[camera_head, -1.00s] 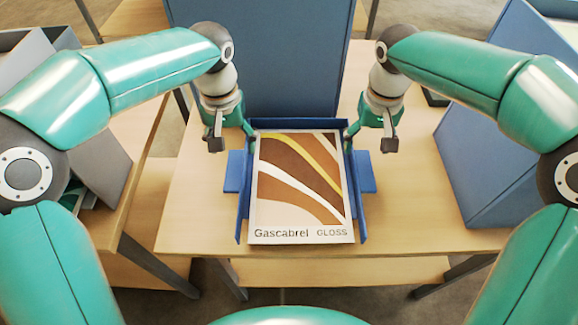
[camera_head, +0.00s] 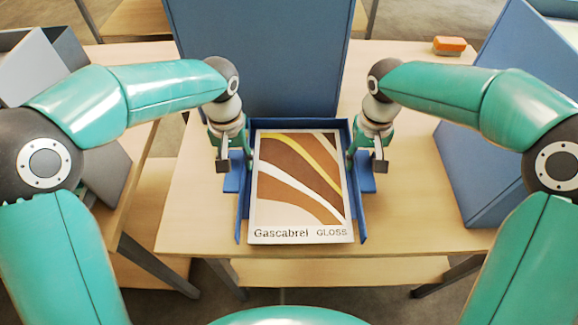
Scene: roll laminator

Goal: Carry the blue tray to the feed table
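The blue tray (camera_head: 244,215) lies on the wooden table in front of me, with a sheet pack (camera_head: 300,190) printed "Gascabrel GLOSS" in it. A flat blue handle sticks out on each side, the left handle (camera_head: 232,184) and the right handle (camera_head: 366,184). My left gripper (camera_head: 235,163) is above the left handle, beside the tray's left wall. My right gripper (camera_head: 365,163) is above the right handle, beside the right wall. Both look open, with a gap between their fingers. Whether they touch the tray is unclear. I cannot tell which surface is the feed table.
A tall blue panel (camera_head: 262,60) stands right behind the tray. A large slanted blue body (camera_head: 480,170) stands at the right of the table (camera_head: 410,215). An orange and white block (camera_head: 450,46) lies at the back right. A grey box (camera_head: 35,65) is at the left.

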